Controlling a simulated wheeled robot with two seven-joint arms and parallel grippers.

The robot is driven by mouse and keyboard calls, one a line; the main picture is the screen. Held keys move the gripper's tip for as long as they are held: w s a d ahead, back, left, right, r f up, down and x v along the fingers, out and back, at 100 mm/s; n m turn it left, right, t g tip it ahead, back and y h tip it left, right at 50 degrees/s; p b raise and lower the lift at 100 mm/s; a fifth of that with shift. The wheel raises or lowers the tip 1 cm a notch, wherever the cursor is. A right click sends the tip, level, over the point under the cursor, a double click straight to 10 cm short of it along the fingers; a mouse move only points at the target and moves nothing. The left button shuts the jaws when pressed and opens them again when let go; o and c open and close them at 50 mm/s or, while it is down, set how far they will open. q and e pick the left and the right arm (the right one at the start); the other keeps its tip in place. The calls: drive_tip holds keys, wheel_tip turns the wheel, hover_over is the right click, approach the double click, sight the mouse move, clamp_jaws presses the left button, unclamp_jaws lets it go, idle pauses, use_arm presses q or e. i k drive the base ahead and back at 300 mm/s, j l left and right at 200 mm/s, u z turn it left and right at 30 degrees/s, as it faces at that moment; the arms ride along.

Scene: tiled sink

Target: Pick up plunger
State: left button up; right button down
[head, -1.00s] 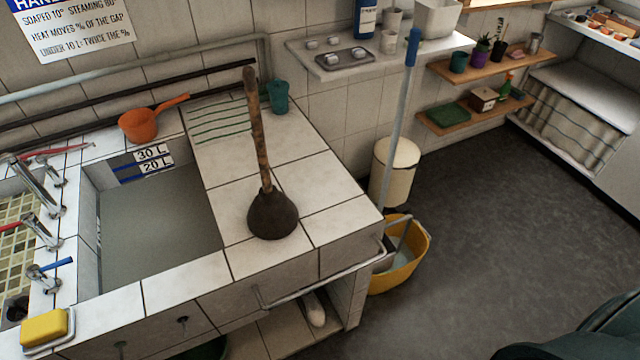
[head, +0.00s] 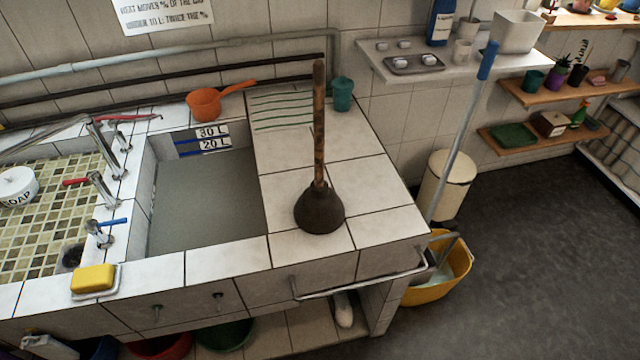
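The plunger (head: 319,207) stands upright on the white tiled counter (head: 375,211), to the right of the sink basin. Its dark rubber cup rests on the tiles, and its worn brown wooden handle points up, leaning very slightly. Nothing touches the plunger. Neither of my grippers shows in the head view.
The sink basin (head: 205,205) lies left of the plunger. An orange ladle (head: 204,104) and a teal cup (head: 343,94) stand behind it. A metal rail (head: 360,285) runs along the counter front. A mop (head: 462,130) leans from a yellow bucket (head: 445,283) at the right. Dark floor there is open.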

sight(319, 211)
drive_tip(key=i+l+u, duration=0.25)
drive_tip(key=l+u, duration=0.15)
drive_tip(key=l, duration=0.45)
drive_tip(key=i+l+u, duration=0.15)
drive_tip(key=l+u, duration=0.2)
drive_tip(key=l, duration=0.5)
drive_tip(key=l+u, duration=0.4)
drive_tip(key=l, duration=0.45)
